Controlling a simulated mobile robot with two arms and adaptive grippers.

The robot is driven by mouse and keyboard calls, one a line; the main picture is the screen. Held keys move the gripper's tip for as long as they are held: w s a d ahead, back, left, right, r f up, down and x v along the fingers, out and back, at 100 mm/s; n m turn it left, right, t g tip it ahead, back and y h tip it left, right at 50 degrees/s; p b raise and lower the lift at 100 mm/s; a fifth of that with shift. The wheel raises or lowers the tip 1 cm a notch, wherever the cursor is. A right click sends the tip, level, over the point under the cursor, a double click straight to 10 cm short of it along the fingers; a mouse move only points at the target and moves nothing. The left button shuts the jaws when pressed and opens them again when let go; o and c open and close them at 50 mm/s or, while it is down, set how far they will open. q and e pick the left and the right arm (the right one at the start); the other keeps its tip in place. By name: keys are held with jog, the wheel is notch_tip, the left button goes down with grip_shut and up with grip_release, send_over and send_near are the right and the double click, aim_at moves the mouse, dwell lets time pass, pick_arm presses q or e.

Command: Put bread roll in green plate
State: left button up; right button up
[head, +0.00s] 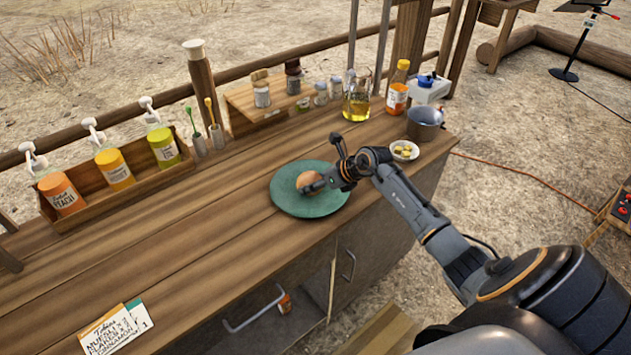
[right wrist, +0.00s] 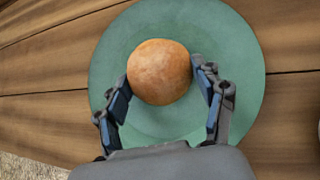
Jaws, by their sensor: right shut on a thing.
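The bread roll (head: 309,181) is round and golden brown. It is over the green plate (head: 287,200), near its middle, on the wooden counter. In the right wrist view the roll (right wrist: 159,71) sits between the fingers of my right gripper (right wrist: 162,92), with the green plate (right wrist: 190,25) behind it. My right gripper (head: 318,187) is shut on the roll and reaches in from the right. I cannot tell whether the roll touches the plate. My left gripper is not in view.
A small bowl of yellowish pieces (head: 404,150) and a metal pot (head: 424,124) stand right of the plate. Pump bottles stand in a wooden tray (head: 100,197) at the left. A paper card (head: 114,330) lies near the front left. The counter left of the plate is clear.

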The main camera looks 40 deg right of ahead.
jog(key=shift+f, duration=0.15)
jog(key=o, duration=1)
jog(key=shift+r, duration=0.2)
jog(key=shift+s+d+r, duration=0.15)
jog(key=shift+s, duration=0.05)
jog(key=b+v, duration=0.1)
jog(key=v, duration=1)
jog(key=shift+r, duration=0.15)
jog(key=shift+s, duration=0.1)
